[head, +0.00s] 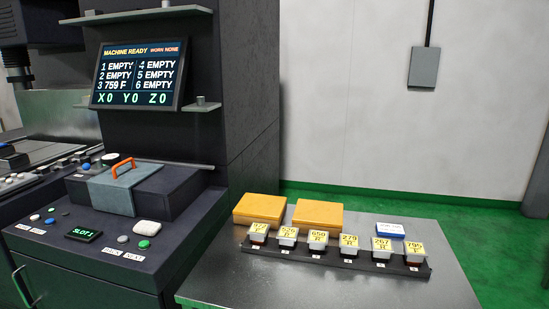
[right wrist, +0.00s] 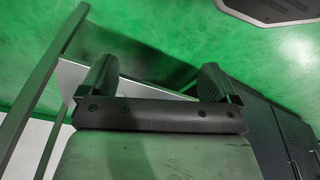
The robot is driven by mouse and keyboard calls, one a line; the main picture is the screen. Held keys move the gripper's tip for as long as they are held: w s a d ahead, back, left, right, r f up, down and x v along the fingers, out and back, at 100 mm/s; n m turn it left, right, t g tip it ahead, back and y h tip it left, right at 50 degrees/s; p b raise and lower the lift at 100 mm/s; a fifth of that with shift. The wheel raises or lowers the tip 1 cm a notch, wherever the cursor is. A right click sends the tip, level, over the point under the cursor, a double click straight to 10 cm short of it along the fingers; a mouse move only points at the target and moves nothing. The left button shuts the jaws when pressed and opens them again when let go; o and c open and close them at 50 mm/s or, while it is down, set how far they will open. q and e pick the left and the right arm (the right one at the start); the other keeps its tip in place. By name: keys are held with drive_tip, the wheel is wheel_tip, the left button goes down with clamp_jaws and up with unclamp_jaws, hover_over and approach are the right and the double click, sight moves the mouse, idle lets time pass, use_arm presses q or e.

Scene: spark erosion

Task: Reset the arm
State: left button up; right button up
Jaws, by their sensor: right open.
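My right gripper (right wrist: 157,82) shows in the right wrist view with its two dark fingers wide apart. It is open and nothing is between the fingers. Green floor and a pale panel lie beyond it. Neither of my arms nor grippers shows in the head view. My left gripper is in neither view.
A grey table (head: 334,291) holds a black rack (head: 340,262) with several yellow-labelled blocks, two yellow boxes (head: 318,217) and a blue-white box (head: 390,230). The dark machine console (head: 90,262) stands left, below a screen (head: 138,75) reading MACHINE READY. Green floor (head: 480,250) is open at right.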

drive_tip(key=s+d+f+p, duration=0.1)
drive_tip(key=s+f+p, duration=0.1)
drive_tip(key=s+f, duration=0.3)
drive_tip(key=s+d+f+g+p, duration=0.1)
drive_tip(key=s+f, duration=0.4)
drive_tip(key=s, duration=0.5)
drive_tip(key=shift+s+d+p, duration=0.3)
drive_tip(key=shift+d+p, duration=0.1)
drive_tip(key=shift+p, duration=0.1)
